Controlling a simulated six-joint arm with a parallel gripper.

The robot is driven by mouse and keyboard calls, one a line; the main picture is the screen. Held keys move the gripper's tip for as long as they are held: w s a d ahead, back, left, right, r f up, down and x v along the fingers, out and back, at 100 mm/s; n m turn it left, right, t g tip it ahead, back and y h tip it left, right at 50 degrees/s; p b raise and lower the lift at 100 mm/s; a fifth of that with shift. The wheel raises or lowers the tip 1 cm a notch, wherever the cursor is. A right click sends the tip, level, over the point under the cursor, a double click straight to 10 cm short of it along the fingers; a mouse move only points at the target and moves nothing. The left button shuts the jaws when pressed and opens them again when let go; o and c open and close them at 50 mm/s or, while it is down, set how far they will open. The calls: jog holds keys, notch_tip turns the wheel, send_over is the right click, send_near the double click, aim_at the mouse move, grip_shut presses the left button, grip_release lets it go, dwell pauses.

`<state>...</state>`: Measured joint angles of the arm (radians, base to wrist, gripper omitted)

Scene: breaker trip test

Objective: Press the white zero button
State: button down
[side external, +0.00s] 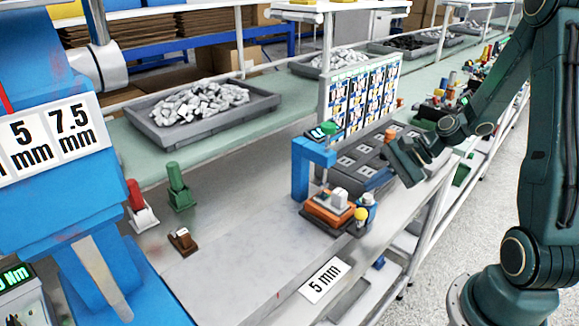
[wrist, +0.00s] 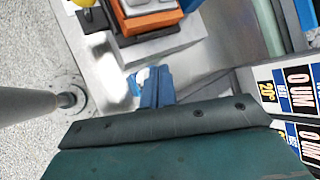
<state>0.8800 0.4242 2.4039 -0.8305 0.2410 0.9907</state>
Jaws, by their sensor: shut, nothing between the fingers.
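I cannot make out a zero mark on any button, so the white zero button is not identified. In the side view a blue stand (side external: 301,172) carries a small lit display (side external: 321,131) with a green part beside it. Below it is an orange block (side external: 328,209) with a grey-white piece (side external: 340,199) on top; this block is cut off at the top of the wrist view (wrist: 152,22). My gripper (wrist: 157,76) has narrow blue fingers, shut and empty, with the orange block ahead of them. In the side view it is right of the block, apart from the stand.
Grey bins (side external: 358,150) and a label board (side external: 372,95) lie behind. Red (side external: 136,195) and green (side external: 178,185) pieces stand left.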

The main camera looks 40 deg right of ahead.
jog(key=shift+f, duration=0.95)
dwell(1.3)
jog(key=shift+r, duration=0.95)
jog(key=shift+r, duration=0.15)
jog(key=shift+r, duration=2.35)
jog(key=shift+a, duration=0.1)
